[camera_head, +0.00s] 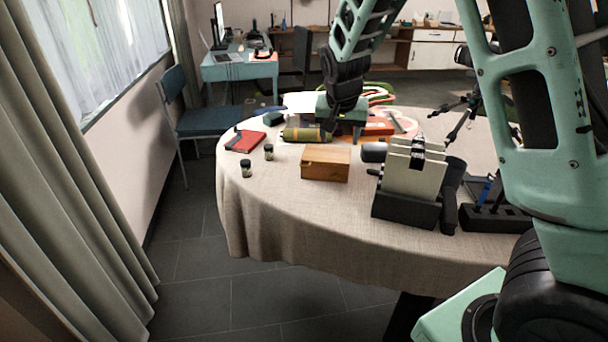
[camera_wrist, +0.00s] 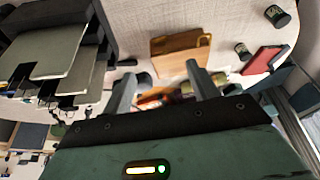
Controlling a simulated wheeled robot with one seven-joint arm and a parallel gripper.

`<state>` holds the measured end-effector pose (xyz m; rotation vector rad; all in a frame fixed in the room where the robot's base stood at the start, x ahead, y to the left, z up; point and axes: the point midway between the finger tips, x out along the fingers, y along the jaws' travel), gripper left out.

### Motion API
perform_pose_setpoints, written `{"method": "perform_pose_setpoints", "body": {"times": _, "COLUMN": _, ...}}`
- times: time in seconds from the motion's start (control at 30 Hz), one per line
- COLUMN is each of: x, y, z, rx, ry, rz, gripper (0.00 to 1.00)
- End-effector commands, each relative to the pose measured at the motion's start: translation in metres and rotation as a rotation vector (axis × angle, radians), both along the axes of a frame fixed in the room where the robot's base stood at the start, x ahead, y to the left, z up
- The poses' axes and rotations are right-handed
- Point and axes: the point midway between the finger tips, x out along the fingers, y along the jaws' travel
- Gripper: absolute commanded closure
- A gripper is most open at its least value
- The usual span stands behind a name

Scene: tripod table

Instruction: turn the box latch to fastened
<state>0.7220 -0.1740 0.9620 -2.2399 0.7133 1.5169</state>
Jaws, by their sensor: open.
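The wooden box (camera_head: 325,163) sits closed on the round cloth-covered table (camera_head: 280,210), near its front left. It also shows in the wrist view (camera_wrist: 178,45), just beyond my fingertips. The latch is too small to make out, so its position cannot be told. My gripper (camera_wrist: 160,72) is open and empty, its two fingers apart and clear of the box. In the head view my wrist hangs above the table behind the box, and the fingers are not clearly seen.
Right of the box stands a dark rack (camera_head: 405,207) holding pale panels. Two small jars (camera_head: 246,169) and a red book (camera_head: 245,141) lie to the left. An olive cylinder (camera_head: 303,134) and other clutter lie behind. The cloth in front of the box is clear.

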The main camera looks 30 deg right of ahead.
Motion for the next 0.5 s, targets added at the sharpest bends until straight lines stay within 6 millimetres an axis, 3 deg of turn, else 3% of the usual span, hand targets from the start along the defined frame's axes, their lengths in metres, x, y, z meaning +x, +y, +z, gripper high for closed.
{"method": "perform_pose_setpoints", "body": {"times": 0.17, "x": 0.007, "y": -0.012, "z": -0.010, "rx": -0.012, "ry": -0.009, "rz": -0.024, "gripper": 0.41}}
{"method": "perform_pose_setpoints", "body": {"times": 0.5, "x": 0.026, "y": -0.027, "z": -0.071, "rx": -0.010, "ry": -0.006, "rz": -0.022, "gripper": 0.41}}
